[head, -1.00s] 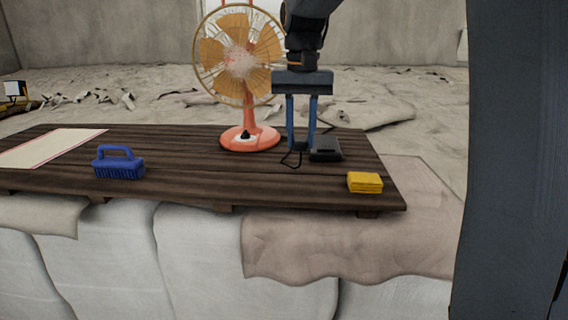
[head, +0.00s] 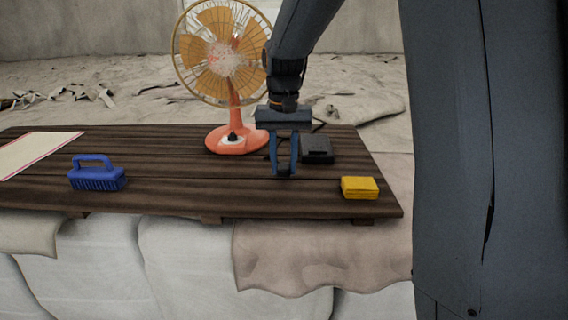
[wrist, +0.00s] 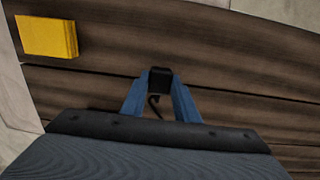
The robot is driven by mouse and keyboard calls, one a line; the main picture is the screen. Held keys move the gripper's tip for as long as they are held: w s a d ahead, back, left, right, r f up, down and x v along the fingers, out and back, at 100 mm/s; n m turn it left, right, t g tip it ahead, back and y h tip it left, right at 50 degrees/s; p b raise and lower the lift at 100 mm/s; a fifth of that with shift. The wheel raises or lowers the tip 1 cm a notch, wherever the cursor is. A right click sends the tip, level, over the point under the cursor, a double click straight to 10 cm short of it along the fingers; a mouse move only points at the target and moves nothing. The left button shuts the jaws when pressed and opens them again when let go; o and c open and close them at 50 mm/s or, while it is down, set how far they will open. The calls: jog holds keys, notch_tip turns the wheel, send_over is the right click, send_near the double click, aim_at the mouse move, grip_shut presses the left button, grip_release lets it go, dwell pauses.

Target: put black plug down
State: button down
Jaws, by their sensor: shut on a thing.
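My gripper (head: 284,172) is low over the dark plank table, in front of the black box and right of the fan's base. It is shut on a small black plug, which shows between the blue fingertips in the wrist view (wrist: 159,80). A short piece of dark cord hangs beside the plug in the wrist view. I cannot tell whether the plug touches the planks. The black box (head: 317,149) sits just behind and to the right of the gripper, with a bit of dark cord behind it.
An orange fan (head: 232,138) stands behind and left of the gripper. A blue brush (head: 97,178) and a pale sheet (head: 35,150) lie at the left. A yellow block (head: 360,187) sits near the table's (head: 190,190) right front corner. The planks between brush and gripper are clear.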

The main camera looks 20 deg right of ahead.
aim_at(284, 166)
jog(key=shift+f, duration=0.65)
jog(key=shift+f, duration=0.35)
jog(key=shift+f, duration=0.2)
jog(key=c, duration=1.4)
grip_release()
jog(key=shift+r, duration=0.1)
notch_tip(284, 166, up, 13)
jog(key=b, duration=0.4)
